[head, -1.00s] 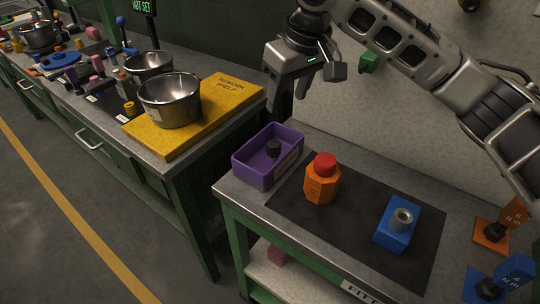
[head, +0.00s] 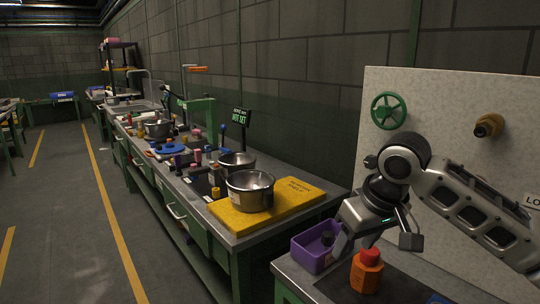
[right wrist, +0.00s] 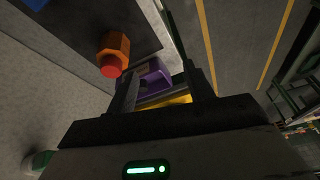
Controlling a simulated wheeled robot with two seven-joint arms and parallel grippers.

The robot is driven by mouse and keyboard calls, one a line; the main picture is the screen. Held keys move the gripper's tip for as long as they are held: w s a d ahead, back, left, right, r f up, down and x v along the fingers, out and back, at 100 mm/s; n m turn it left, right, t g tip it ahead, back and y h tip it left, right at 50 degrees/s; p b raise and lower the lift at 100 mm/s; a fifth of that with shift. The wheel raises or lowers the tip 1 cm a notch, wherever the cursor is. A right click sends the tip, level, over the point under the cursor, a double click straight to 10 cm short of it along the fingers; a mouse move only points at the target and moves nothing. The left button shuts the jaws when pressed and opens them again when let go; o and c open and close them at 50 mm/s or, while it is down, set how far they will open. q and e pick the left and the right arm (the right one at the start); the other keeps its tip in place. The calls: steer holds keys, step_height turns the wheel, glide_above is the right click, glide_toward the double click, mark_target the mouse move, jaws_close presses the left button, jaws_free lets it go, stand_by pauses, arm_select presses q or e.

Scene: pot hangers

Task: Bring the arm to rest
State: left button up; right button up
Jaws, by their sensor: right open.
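My right arm reaches in from the right in the head view. Its gripper (head: 352,244) hangs above the small table beside the purple bin (head: 309,252), apart from the orange hexagonal piece with a red top (head: 366,271). The fingers are apart with nothing between them in the right wrist view (right wrist: 163,80). That view also shows the purple bin (right wrist: 154,76) beyond the fingers and the orange piece (right wrist: 114,48) to their left. My left gripper is not in view.
A pale panel (head: 450,110) with a green wheel (head: 388,111) stands behind my arm. The floor aisle (head: 70,220) at left is clear.

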steer(key=s+a+f+t+y, duration=0.15)
steer(key=a+f, duration=0.35)
steer(key=f, duration=0.5)
steer(key=s+a+f+t+y, duration=0.1)
steer(key=s+a+f+y, duration=0.15)
steer(key=a+f, duration=0.45)
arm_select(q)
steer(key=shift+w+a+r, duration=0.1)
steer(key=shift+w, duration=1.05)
arm_select(e)
steer(key=s+d+f+m+t+h, duration=0.1)
steer(key=s+d+f+t, duration=0.1)
steer(key=s+d+f, duration=0.3)
steer(key=s+d+f+m+t+h, duration=0.1)
steer(key=s+d+f+t+h, duration=0.1)
steer(key=s+d+f, duration=0.4)
steer(key=s+f, duration=0.2)
steer(key=s, duration=0.3)
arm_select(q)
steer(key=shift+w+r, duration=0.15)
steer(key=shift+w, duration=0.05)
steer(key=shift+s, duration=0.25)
